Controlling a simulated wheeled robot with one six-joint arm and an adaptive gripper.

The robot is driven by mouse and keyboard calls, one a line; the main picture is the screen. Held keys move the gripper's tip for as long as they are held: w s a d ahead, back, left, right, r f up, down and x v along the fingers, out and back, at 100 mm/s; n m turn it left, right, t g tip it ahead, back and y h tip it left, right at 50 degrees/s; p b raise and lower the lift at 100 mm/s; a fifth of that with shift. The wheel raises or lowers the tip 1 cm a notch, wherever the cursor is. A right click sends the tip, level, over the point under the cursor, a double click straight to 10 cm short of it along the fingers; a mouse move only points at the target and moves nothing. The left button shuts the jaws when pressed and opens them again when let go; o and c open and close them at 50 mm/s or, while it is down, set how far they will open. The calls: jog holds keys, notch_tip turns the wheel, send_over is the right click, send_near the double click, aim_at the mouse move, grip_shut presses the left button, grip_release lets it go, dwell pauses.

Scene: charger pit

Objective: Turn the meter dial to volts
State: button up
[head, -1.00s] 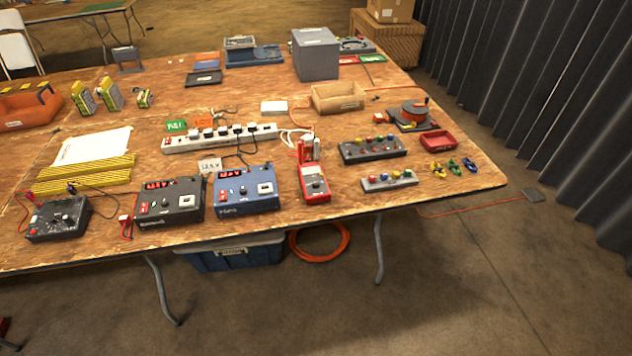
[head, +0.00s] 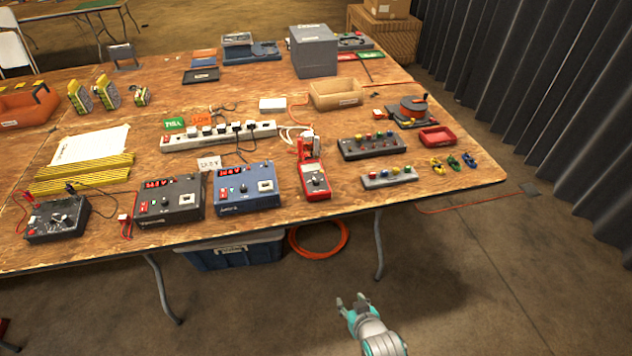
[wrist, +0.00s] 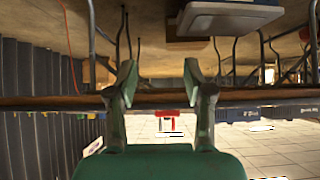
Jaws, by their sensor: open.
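The red meter (head: 309,192) lies near the table's front edge, just right of the blue charger. Its small round dial (head: 318,182) sits on its face, but the pointer's setting is too small to read. Red leads stand at its far end. My gripper (head: 351,301) is low in front of the table, over the floor, below and right of the meter, touching nothing. In the wrist view my gripper (wrist: 161,75) has its two fingers apart with nothing between them. That view looks upside down; a red shape, likely the meter (wrist: 172,122), shows beyond the table edge.
The table's front edge (wrist: 60,103) crosses the wrist view. A blue charger (head: 246,188) and a dark charger (head: 170,199) stand left of the meter. A button strip (head: 388,178) is to the right. A blue bin (head: 230,253) and orange cable (head: 318,240) lie under the table.

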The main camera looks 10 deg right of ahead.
jog(key=w+r+g, duration=0.1)
jog(key=w+r, duration=0.4)
jog(key=w, duration=0.4)
jog(key=w+r+g, duration=0.1)
jog(key=w+r, duration=0.4)
jog(key=w, duration=0.4)
jog(key=w+a+r+g, duration=0.1)
jog(key=w+r+g, duration=0.1)
jog(key=w+r, duration=0.3)
jog(key=shift+w+r, duration=0.2)
jog(key=shift+w, duration=2)
jog(key=g, duration=0.1)
send_near(316, 180)
jog(key=x, duration=0.8)
jog(key=shift+w+f, duration=0.15)
jog(key=shift+f, duration=0.05)
grip_shut()
